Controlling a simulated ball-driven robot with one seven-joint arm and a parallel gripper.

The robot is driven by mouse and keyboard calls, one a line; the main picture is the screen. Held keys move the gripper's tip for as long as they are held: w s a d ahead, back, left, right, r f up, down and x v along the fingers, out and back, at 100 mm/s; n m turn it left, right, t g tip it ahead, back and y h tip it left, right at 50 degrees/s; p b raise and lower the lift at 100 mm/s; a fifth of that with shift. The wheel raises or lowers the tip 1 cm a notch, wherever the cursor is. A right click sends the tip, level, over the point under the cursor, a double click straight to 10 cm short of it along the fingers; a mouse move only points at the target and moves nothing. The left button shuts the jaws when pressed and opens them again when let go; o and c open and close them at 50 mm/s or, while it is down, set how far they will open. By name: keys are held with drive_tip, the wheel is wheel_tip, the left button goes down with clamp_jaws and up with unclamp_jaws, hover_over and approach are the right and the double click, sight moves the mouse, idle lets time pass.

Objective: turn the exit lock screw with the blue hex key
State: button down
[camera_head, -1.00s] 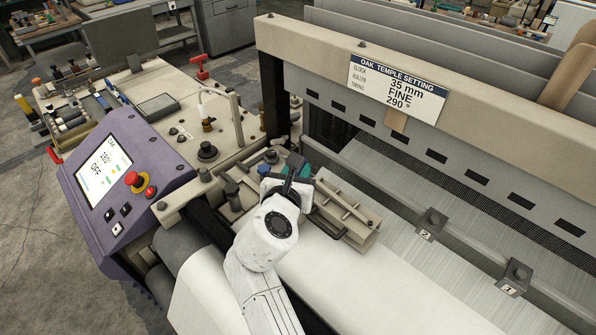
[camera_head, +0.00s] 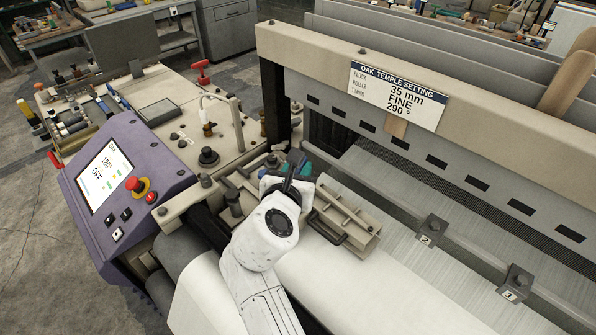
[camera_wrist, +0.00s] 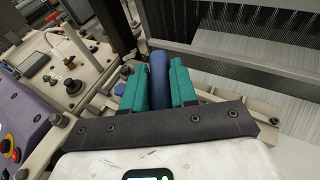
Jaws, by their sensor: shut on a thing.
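My gripper (camera_wrist: 160,85) shows in the wrist view with its two green fingers shut on the blue hex key (camera_wrist: 159,75), whose thick blue handle stands between them. In the head view my gripper (camera_head: 300,168) is at the loom's near left end, mostly hidden behind my white wrist. The key's tip and the exit lock screw are hidden, so I cannot tell whether they touch. A beige temple block (camera_head: 345,222) with rails sits just to the right of my gripper.
The purple control panel (camera_head: 125,185) with a red stop button stands to the left. Numbered blocks 2 (camera_head: 431,229) and 1 (camera_head: 515,284) stand along the bar at right. A sign (camera_head: 396,95) hangs on the top beam. White cloth covers the front roller.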

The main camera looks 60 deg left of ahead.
drive_tip(key=shift+r, duration=0.1)
drive_tip(key=shift+r, duration=2.45)
